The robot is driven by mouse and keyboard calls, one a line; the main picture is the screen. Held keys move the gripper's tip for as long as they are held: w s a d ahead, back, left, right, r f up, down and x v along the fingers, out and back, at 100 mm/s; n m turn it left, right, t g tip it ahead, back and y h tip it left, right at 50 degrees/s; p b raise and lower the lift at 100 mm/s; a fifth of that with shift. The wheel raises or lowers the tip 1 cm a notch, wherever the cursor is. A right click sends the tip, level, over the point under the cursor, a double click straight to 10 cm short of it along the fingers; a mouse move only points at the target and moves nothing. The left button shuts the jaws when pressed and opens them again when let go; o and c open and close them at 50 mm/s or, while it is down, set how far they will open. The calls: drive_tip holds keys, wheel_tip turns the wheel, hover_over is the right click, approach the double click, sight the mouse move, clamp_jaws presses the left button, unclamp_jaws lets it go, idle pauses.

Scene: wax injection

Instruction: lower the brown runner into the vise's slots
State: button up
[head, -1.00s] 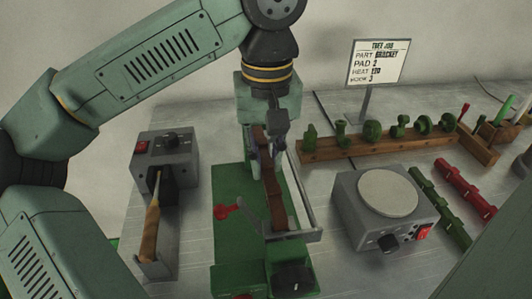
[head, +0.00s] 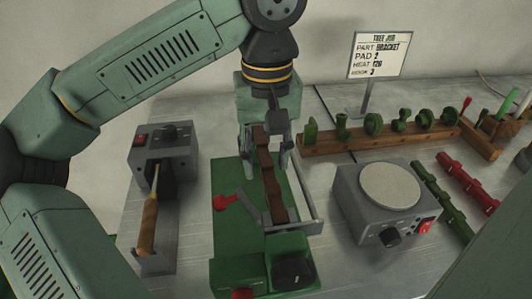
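The brown runner (head: 272,187) is a long notched bar. It lies lengthwise in the grey-framed vise (head: 309,203) on the green base (head: 229,180), and looks seated low between its walls. The slots themselves are hidden under it. My gripper (head: 264,160) points down over the runner's far half. Its fingers stand apart on either side of the runner, with a visible gap, so it looks open. The runner's far end is partly hidden by the gripper.
A red-handled lever (head: 226,202) sits left of the vise. A wax tool rests in a grey holder (head: 166,160) at left. A round-plate heater (head: 390,190) stands at right. Behind it a wooden rack (head: 345,143) holds green parts. Green and red bars (head: 467,183) lie far right.

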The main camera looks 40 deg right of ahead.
sight(267, 159)
drive_tip(key=shift+r, duration=0.1)
wheel_tip(267, 159, up, 12)
idle(0.7)
idle(0.5)
